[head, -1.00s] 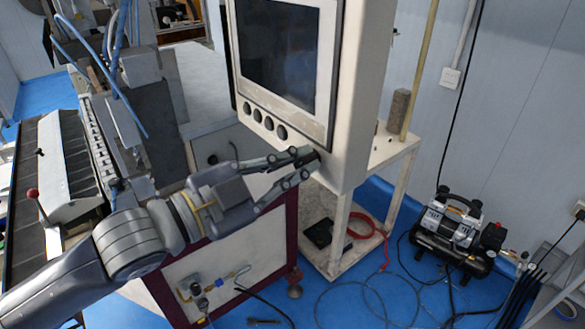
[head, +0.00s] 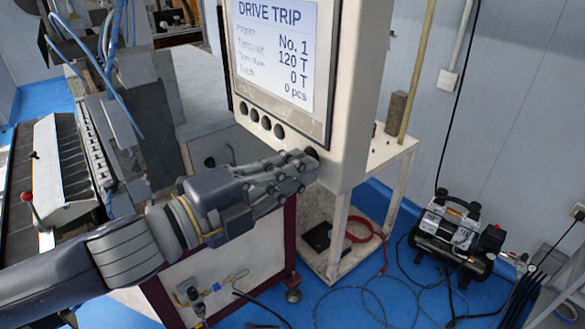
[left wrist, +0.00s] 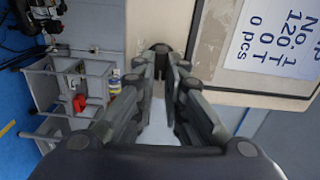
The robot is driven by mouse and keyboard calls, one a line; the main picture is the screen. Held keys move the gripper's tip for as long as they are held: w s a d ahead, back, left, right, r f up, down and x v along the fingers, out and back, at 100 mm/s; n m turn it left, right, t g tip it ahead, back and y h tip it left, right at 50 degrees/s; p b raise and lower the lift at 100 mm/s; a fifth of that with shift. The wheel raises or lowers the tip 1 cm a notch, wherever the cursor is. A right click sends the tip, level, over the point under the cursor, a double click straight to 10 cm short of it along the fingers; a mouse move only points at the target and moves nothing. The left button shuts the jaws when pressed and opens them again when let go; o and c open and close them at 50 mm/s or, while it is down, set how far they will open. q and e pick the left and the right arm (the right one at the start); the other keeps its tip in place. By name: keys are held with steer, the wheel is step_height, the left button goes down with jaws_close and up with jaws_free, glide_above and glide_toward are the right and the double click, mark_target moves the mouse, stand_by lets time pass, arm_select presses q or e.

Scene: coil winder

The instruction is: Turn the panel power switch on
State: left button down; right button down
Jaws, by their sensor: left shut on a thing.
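The control panel (head: 352,100) is a beige box with a lit screen (head: 275,45) that reads "DRIVE TRIP", "No. 1", "120 T", "0 T" and "0 pcs". The dark panel power switch (head: 312,153) is on the panel's lower right edge; it also shows in the left wrist view (left wrist: 160,47). My left gripper (head: 303,166) is at the switch, its fingers shut on it; in the left wrist view the fingertips (left wrist: 160,66) are on either side of it. The fingers partly hide the switch. My right gripper is not in view.
Several round black buttons (head: 260,120) line the panel below the screen. A white stand (head: 333,235) is under and behind the panel. A compressor (head: 452,235) and loose hoses lie on the blue floor at right. The winder (head: 90,150) stands at left.

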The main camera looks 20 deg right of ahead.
arm_select(q)
steer(key=shift+m, duration=0.4)
steer(key=shift+f, duration=0.1)
steer(key=c, duration=1.7)
jaws_free()
steer(key=shift+o, duration=0.2)
steer(key=v, duration=1.2)
steer(key=shift+w, duration=0.1)
